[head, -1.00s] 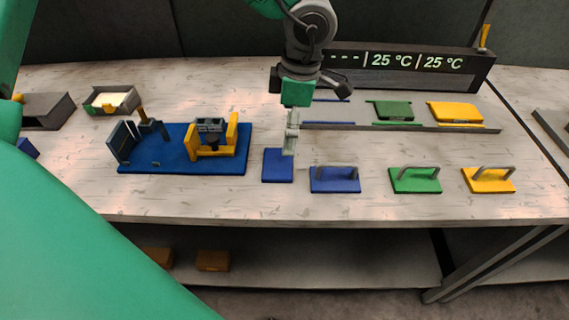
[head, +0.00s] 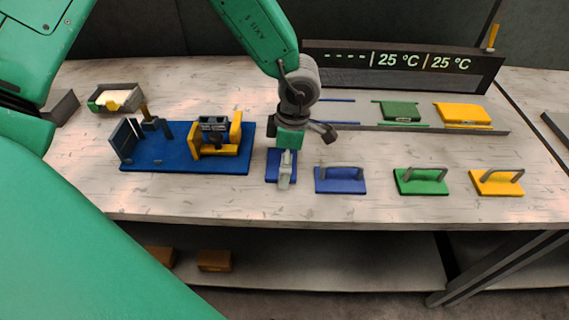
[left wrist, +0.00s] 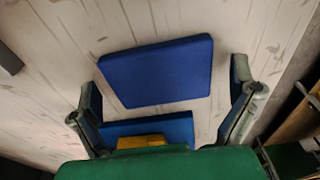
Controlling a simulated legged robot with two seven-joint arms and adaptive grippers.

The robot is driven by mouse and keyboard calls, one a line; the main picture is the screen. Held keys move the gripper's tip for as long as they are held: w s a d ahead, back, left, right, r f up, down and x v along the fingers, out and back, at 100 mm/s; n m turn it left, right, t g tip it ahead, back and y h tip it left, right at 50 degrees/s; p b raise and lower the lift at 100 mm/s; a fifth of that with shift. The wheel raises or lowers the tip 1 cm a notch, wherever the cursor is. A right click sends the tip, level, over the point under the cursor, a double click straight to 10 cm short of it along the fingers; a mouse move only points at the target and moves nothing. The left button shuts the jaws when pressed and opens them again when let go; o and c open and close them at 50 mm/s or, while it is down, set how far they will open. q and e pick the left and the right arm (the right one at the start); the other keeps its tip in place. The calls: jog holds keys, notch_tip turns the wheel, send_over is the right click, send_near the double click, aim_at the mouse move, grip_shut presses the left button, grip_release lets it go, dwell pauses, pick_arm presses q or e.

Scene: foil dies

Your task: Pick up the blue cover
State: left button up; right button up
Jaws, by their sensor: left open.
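The blue cover (head: 273,168) is a flat plain plate lying on the table, just right of the blue base board. My left gripper (head: 286,180) hangs above it, fingers down, and hides part of it in the head view. In the left wrist view the blue cover (left wrist: 158,72) lies flat between the two spread fingers of the open, empty left gripper (left wrist: 164,82). Neither finger visibly touches it; the exact height gap cannot be told. My right gripper is in neither view.
The blue base board (head: 180,163) with upright yellow and dark parts stands to the left. Blue (head: 340,183), green (head: 420,184) and yellow (head: 497,184) handled plates lie to the right. Behind is a rack (head: 460,129) with green and yellow pieces, below a temperature display (head: 400,64).

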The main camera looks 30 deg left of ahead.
pick_arm(q)
jog(key=shift+a, duration=0.45)
jog(key=c, duration=1.1)
jog(key=shift+d, duration=0.1)
